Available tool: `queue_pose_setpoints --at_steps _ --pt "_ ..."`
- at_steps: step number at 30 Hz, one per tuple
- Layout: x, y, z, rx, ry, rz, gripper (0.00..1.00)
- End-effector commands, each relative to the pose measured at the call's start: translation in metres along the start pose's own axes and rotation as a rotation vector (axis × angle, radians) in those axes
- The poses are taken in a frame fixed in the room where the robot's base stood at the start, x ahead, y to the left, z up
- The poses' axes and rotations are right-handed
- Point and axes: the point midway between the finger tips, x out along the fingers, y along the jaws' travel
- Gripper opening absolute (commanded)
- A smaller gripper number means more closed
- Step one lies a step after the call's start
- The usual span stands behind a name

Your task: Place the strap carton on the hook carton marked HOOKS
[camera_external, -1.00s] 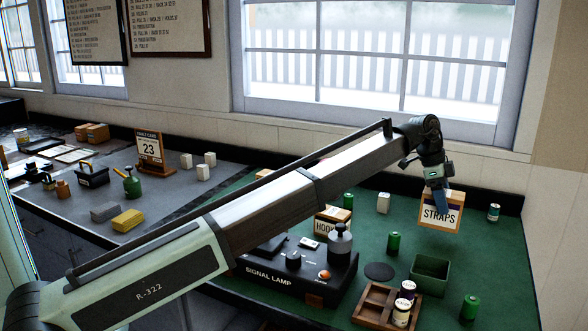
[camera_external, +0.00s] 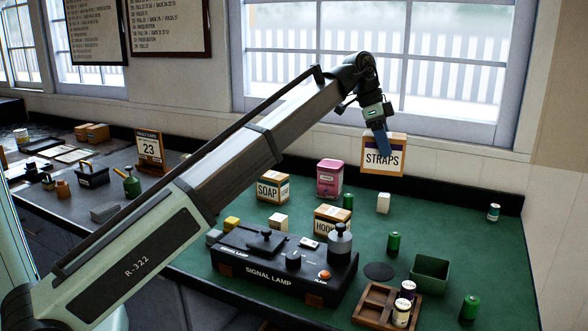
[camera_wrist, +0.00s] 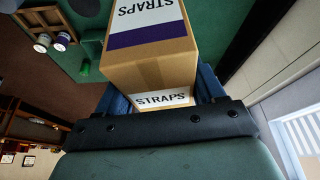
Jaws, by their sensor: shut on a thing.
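The strap carton (camera_external: 383,157), a tan box lettered STRAPS, is held in the air above the back of the green mat. My gripper (camera_external: 379,140) is shut on it from above. In the wrist view the strap carton (camera_wrist: 150,62) sits between the blue fingers of my gripper (camera_wrist: 165,92). The hook carton (camera_external: 331,222), a tan box with partly hidden lettering, stands on the mat, lower and to the left of the held carton. The dark lamp box and its grey knob partly cover its front. Its top looks bare.
A soap carton (camera_external: 272,187) and a pink tin (camera_external: 329,178) stand left of and behind the hook carton. The signal lamp box (camera_external: 275,272) lies in front. The mat's back right is mostly clear.

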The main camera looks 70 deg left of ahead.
Motion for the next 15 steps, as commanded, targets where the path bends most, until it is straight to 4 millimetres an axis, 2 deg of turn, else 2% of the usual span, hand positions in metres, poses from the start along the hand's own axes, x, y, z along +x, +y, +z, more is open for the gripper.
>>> queue_pose_setpoints --at_steps 1,6,10,15 --pt "-0.007 0.013 0.022 -0.054 0.002 -0.025 0.28" --pt "-0.022 0.033 0.065 -0.302 0.003 -0.127 0.28" --pt "-0.024 0.040 0.089 -0.502 0.002 -0.210 0.28" --pt "-0.026 0.041 0.108 -0.757 0.002 -0.317 0.28"
